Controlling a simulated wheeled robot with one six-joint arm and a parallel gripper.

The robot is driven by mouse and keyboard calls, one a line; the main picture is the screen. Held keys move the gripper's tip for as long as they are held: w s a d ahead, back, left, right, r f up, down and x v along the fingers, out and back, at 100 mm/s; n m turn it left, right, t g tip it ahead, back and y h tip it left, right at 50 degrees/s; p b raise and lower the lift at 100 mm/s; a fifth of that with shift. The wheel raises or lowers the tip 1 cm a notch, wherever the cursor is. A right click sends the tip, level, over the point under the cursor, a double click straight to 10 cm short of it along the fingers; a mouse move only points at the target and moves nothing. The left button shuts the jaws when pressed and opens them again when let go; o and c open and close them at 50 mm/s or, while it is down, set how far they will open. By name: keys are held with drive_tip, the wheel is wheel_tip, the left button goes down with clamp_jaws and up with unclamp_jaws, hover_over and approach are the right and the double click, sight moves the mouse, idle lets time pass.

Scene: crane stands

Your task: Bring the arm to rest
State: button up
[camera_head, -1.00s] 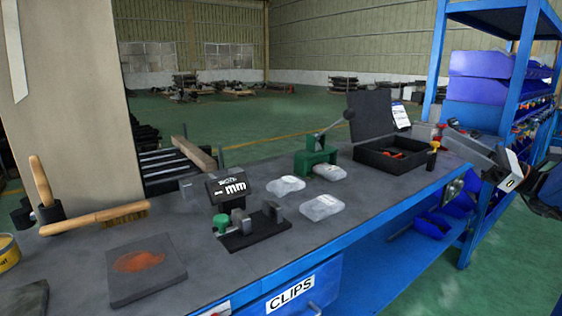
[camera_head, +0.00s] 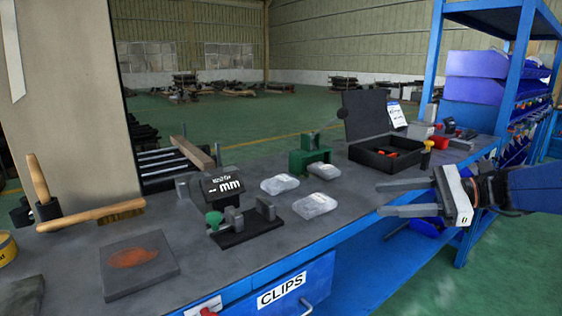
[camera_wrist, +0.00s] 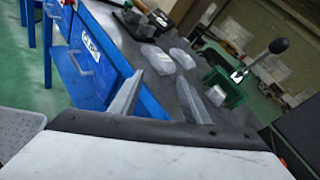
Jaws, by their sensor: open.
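My gripper (camera_head: 382,199) is in the right part of the head view, above the front edge of the grey-topped workbench (camera_head: 215,257). Its two grey fingers point left, are spread apart and hold nothing. In the wrist view, my gripper (camera_wrist: 160,105) shows both fingers apart at the bottom, with the bench beyond them. My white wrist and blue forearm reach in from the right edge. The fingers are apart from the clear packets on the bench.
Clear packets (camera_head: 315,206), a green lever press (camera_head: 304,161), a gauge with a "mm" display (camera_head: 222,187) and an open black case (camera_head: 384,157) stand on the bench. A blue rack (camera_head: 484,128) stands at right. The floor in front of the bench is clear.

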drive_tip(key=s+a+f+n+g+h, duration=0.35)
drive_tip(key=s+f+n+h, duration=0.25)
drive_tip(key=s+f, duration=0.5)
drive_tip(key=s+d+f+n+t+h, duration=0.3)
drive_tip(key=s+d+f+n+h, duration=0.3)
drive_tip(key=n, duration=0.4)
drive_tip(key=shift+s+d+f+n+h, duration=0.4)
drive_tip(key=shift+d+f+h, duration=0.45)
drive_tip(key=shift+h, duration=0.45)
drive_tip(key=shift+d+r+t, duration=0.1)
drive_tip(key=shift+r+t, duration=0.05)
drive_tip(key=shift+t, duration=0.1)
